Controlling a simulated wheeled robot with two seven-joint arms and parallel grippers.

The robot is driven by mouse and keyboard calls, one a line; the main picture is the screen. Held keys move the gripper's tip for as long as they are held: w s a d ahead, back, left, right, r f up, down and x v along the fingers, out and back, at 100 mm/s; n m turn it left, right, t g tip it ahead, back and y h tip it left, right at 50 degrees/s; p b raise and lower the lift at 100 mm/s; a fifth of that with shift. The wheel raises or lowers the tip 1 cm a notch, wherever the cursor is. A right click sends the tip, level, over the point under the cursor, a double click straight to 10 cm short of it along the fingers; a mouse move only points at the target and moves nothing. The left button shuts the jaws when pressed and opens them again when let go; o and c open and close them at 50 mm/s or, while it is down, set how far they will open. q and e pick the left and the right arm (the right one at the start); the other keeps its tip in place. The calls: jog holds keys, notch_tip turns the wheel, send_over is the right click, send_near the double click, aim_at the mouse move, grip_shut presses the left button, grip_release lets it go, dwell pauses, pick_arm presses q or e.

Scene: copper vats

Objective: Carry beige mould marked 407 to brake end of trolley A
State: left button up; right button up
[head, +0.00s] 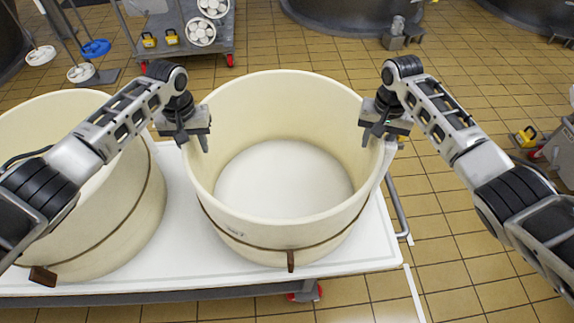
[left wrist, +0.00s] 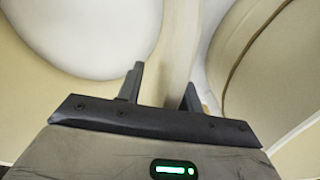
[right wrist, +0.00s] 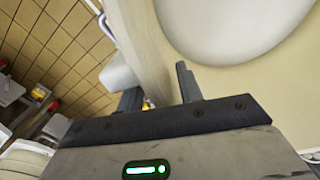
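A large round beige mould (head: 285,225), open at the top and with a brown band, stands upright on a white-topped trolley (head: 375,245). A small mark on its front is too small to read. My left gripper (head: 190,140) is at the mould's left rim, and my right gripper (head: 378,135) at its right rim. In the left wrist view, the fingers (left wrist: 160,92) stand apart on either side of the wall. In the right wrist view, the fingers (right wrist: 160,95) also straddle the wall, with a gap beside one finger. No trolley letter or brake is readable.
A second beige mould (head: 135,215) stands close on the left of the same trolley. A metal handle (head: 399,210) is at the trolley's right end. Another trolley (head: 185,45) with white discs stands behind, near dark vats (head: 340,15). Tiled floor on the right is mostly clear.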

pick_arm(q)
grip_shut()
pick_arm(e)
grip_shut()
dwell(0.9)
